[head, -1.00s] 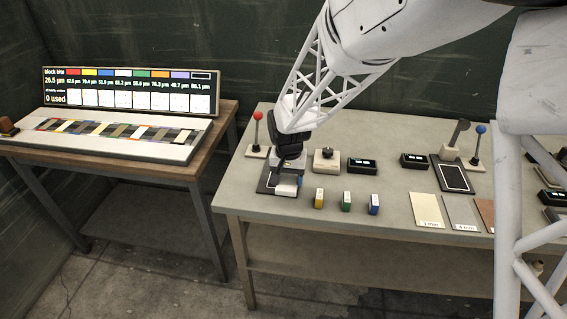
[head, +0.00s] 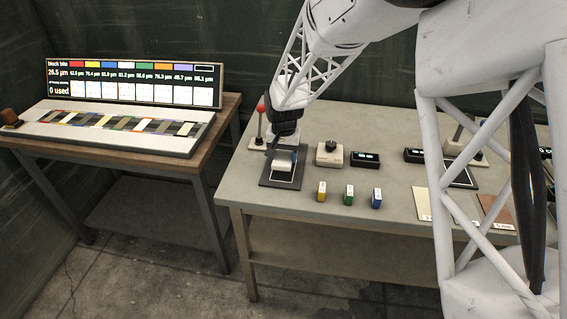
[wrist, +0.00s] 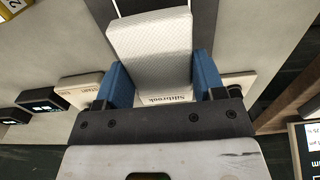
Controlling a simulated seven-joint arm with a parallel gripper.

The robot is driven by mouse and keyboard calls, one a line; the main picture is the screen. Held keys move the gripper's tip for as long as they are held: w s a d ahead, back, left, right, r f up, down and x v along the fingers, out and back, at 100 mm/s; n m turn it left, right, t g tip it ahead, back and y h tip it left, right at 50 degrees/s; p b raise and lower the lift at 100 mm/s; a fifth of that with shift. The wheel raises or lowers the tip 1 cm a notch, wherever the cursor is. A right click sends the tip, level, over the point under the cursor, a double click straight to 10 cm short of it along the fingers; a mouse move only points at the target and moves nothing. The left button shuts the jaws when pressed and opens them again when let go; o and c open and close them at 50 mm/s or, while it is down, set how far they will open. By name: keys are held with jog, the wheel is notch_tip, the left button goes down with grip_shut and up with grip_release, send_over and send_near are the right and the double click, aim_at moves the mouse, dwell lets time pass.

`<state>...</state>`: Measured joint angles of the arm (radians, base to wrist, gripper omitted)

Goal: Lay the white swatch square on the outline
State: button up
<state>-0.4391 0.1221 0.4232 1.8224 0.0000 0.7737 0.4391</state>
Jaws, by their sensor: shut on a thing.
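The swatch is over a dark plate (head: 268,181) on the grey table. Part of the plate's thin white outline (head: 291,182) shows around and in front of the swatch. Whether the swatch touches the plate, I cannot tell. My gripper hides its far side.
A red-knobbed lever (head: 260,120) stands close behind the plate. Yellow (head: 322,191), green (head: 349,194) and blue (head: 376,198) blocks stand near the front edge.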

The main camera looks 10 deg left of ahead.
aim_at(283, 156)
jog(key=shift+f, duration=1.8)
jog(key=o, duration=0.9)
jog(key=shift+f, duration=0.1)
notch_tip(283, 156, up, 12)
jog(key=shift+r, duration=0.15)
